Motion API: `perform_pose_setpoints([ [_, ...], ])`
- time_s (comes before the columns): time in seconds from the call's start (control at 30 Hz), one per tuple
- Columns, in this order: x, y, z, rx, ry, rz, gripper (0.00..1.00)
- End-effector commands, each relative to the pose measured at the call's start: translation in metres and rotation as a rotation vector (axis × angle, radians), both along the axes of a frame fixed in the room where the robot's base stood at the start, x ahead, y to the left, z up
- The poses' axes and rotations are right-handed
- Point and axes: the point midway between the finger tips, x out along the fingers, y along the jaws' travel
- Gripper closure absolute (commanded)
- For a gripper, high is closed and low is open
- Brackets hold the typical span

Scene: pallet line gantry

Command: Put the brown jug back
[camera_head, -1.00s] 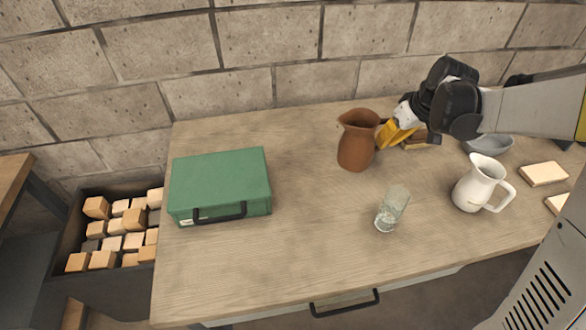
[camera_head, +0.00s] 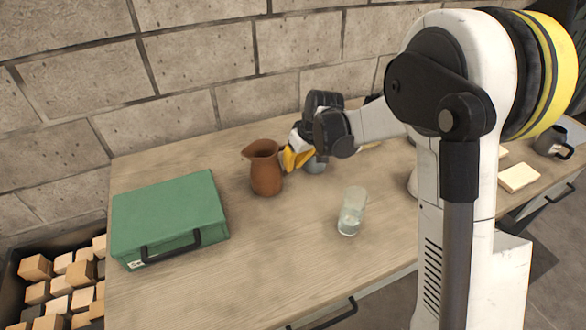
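The brown jug (camera_head: 266,170) stands upright on the wooden tabletop, right of the green case. My gripper (camera_head: 288,161) comes in from the right, with its yellow fingertips close against the jug's right side, where its handle is. The fingers cover the handle, and I cannot tell whether they are closed on it. The jug's base looks to be on the table.
A green case (camera_head: 168,217) lies left of the jug. A clear glass (camera_head: 352,212) stands to its front right. A small grey object (camera_head: 316,165) shows just under my gripper. My arm blocks much of the table's right side. A pale block (camera_head: 519,177) lies far right.

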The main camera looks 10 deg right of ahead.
Motion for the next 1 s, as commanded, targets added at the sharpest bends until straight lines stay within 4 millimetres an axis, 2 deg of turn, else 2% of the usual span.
perform_pose_setpoints([
  [0.03, 0.000, 0.000, -0.007, 0.000, -0.001, 0.000, 1.00],
  [0.37, 0.000, 0.000, -0.009, 0.000, -0.001, 0.000, 1.00],
  [0.4, 0.000, 0.000, -0.009, 0.000, 0.000, 0.000, 0.88],
  [0.47, 0.000, 0.000, -0.009, 0.000, 0.000, 0.000, 0.72],
  [0.73, 0.000, 0.000, -0.007, 0.000, 0.000, 0.000, 0.72],
  [0.87, -0.002, -0.003, 0.004, 0.000, 0.000, 0.000, 0.72],
  [1.0, -0.010, -0.010, 0.031, -0.001, 0.000, -0.001, 0.72],
])
